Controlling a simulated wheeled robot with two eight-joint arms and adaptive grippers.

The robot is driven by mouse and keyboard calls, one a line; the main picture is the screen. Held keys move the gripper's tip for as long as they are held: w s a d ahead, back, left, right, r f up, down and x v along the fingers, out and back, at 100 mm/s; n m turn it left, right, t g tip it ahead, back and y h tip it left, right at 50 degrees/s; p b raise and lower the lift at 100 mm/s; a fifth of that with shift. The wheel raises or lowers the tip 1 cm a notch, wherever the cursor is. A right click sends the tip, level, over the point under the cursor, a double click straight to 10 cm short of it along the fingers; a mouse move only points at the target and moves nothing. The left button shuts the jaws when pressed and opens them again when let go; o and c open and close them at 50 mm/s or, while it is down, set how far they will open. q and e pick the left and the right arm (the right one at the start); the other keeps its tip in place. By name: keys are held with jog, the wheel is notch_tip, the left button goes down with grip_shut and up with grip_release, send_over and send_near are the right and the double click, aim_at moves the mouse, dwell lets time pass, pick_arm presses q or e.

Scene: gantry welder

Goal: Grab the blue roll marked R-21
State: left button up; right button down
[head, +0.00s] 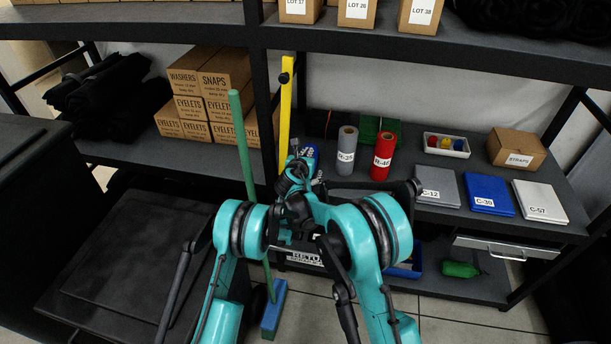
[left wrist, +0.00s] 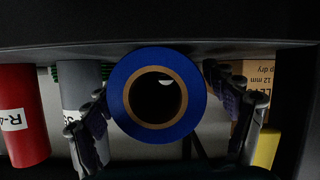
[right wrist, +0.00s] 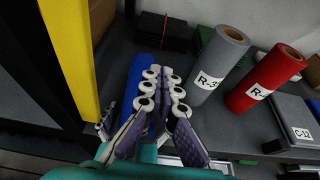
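The blue roll (head: 311,152) lies on the middle shelf, its end facing the front. Its marking is not readable. In the left wrist view its ring-shaped end (left wrist: 120,95) sits between the spread fingers of my left gripper (left wrist: 157,95), close to both sides; I see no clear grip on it. In the right wrist view the roll (right wrist: 143,72) is partly hidden behind my right gripper (right wrist: 163,80), whose fingertips are nearly together with nothing between them. My right gripper (head: 297,172) is in front of the roll in the head view. My left gripper is mostly hidden there.
A grey roll (head: 346,152) and a red roll (head: 383,155) stand upright to the right. A yellow post (head: 286,110) and a green pole (head: 243,150) are left of the roll. Flat packs (head: 487,195) lie farther right. The upper shelf (head: 420,50) overhangs.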

pick_arm(q)
jog(key=c, duration=1.6)
jog(key=shift+c, duration=0.2)
pick_arm(e)
jog(key=shift+r, duration=0.6)
notch_tip(320, 180, up, 10)
